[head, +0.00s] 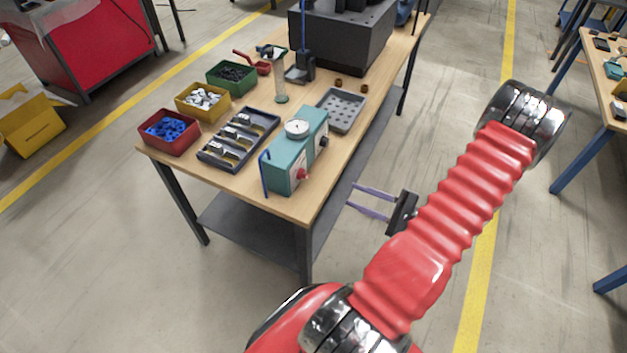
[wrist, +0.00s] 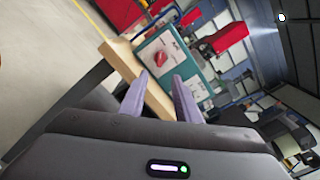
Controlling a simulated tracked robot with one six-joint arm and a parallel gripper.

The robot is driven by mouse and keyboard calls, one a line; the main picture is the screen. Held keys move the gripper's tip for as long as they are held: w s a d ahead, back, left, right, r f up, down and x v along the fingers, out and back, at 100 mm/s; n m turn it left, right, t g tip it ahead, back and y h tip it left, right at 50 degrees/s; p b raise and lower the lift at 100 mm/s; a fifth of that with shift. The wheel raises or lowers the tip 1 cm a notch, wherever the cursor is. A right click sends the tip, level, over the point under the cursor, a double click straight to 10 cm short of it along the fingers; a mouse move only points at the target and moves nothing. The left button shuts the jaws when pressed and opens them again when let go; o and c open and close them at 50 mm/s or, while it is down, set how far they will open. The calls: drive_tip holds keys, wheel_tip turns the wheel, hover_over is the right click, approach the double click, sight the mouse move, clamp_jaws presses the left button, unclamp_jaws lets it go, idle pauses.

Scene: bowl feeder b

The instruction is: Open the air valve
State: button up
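A teal box (head: 284,172) stands near the front right corner of the wooden workbench, with a round white gauge (head: 297,128) on top. Its right side carries a red knob (head: 303,174) and a black knob (head: 323,142); no label tells which is the air valve. A blue hose runs at its left. My gripper (head: 350,195) is open and empty, right of the bench edge and apart from the box. In the wrist view my gripper (wrist: 160,75) points toward the teal box (wrist: 174,45), with the red knob (wrist: 161,59) just beyond and between the fingertips.
The workbench (head: 225,182) also holds a dark tray (head: 206,156) of parts, red, yellow and green bins, a grey perforated tray (head: 350,98) and a dark machine (head: 345,40). A lower shelf (head: 255,238) lies beneath. The floor right of the bench is clear.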

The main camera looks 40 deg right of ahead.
sight(308, 177)
drive_tip(key=shift+w, duration=0.1)
drive_tip(key=shift+x, duration=6.8)
drive_tip(key=shift+f, duration=0.1)
drive_tip(key=shift+c, duration=0.2)
